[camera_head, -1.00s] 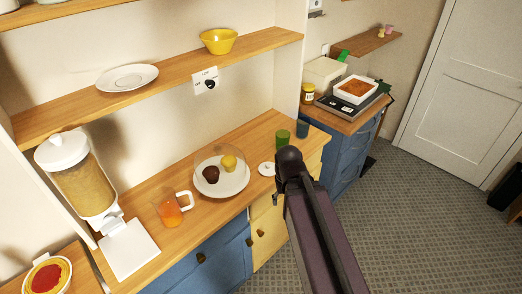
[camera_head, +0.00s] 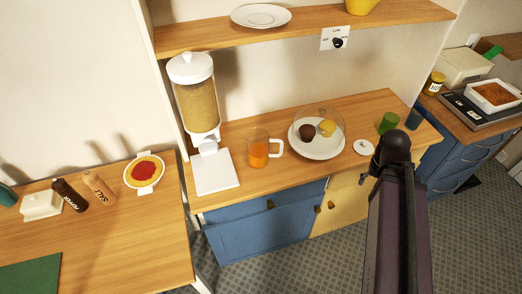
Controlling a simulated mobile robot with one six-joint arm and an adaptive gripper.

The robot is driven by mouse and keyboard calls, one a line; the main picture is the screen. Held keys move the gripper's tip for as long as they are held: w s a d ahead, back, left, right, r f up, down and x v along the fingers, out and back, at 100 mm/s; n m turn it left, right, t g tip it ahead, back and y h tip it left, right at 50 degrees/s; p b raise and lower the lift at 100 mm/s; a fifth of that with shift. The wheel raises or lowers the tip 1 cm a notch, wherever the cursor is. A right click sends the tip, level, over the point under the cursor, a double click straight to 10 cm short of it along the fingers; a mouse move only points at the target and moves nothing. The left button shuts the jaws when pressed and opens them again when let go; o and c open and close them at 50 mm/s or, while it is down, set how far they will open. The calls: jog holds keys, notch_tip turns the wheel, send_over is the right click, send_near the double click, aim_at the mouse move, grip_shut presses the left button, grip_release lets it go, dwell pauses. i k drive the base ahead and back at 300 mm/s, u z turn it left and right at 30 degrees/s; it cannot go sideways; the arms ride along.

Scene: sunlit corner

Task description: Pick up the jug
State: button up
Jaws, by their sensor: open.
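The jug (camera_head: 258,150) is a clear glass vessel with orange liquid in its lower part and a white handle on its right side. It stands upright on the wooden counter, between the cereal dispenser and the white plate. My dark arm (camera_head: 398,225) rises on the right of the picture, well to the right of the jug. My gripper does not show clearly; only a small dark part sticks out left of the arm. Nothing touches the jug.
A cereal dispenser (camera_head: 198,105) stands left of the jug. A plate (camera_head: 318,149) with two muffins under a clear dome is close on its right. A white lid (camera_head: 364,147) and green cup (camera_head: 388,122) lie farther right. A shelf (camera_head: 300,36) hangs above.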

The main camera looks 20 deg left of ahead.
aim_at(259, 155)
jog(key=z, duration=0.35)
jog(key=k, duration=1.5)
jog(key=u, duration=0.35)
jog(key=i, duration=1)
jog(key=u, duration=0.05)
